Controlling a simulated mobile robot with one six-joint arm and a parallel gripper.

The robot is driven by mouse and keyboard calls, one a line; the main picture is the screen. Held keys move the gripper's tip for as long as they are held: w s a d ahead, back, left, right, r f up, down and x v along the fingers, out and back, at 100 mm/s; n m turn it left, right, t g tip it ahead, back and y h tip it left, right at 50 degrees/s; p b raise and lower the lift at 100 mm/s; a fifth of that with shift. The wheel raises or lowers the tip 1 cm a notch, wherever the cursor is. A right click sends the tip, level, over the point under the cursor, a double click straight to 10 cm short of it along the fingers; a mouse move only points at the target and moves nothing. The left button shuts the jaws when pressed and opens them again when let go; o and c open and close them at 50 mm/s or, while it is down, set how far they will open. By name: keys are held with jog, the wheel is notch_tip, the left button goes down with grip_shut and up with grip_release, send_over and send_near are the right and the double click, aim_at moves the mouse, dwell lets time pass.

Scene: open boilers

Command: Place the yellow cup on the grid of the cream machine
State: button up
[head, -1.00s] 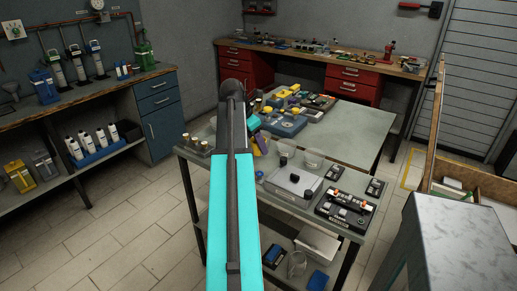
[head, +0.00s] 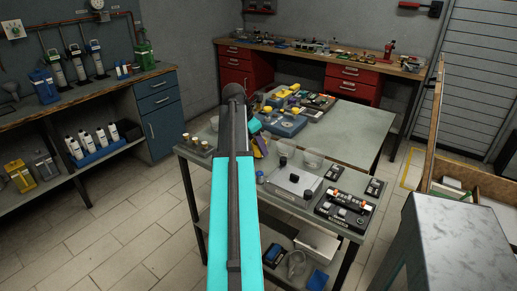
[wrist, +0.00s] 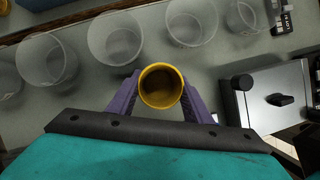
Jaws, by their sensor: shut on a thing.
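The yellow cup (wrist: 161,86) is between the purple fingers of my gripper (wrist: 160,94) in the wrist view, and I look into its open top. My gripper is shut on it. The cream machine (wrist: 268,104) is at the right in the wrist view, apart from the cup. It looks like the pale box with dark knobs (head: 294,185) on the near table in the head view. I cannot make out its grid. In the head view my arm and gripper (head: 260,146) hide most of the cup.
Several clear beakers stand beyond the cup in the wrist view, one of them (wrist: 115,38) close to it. A black device (head: 344,211) lies right of the machine. A blue-grey device (head: 284,122) stands farther back. The table's right part (head: 345,130) is bare.

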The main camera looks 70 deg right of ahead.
jog(key=shift+f, duration=0.85)
jog(key=shift+f, duration=0.1)
jog(key=o, duration=1.1)
jog(key=shift+c, duration=0.2)
jog(key=v, duration=1.2)
jog(key=shift+b, duration=0.4)
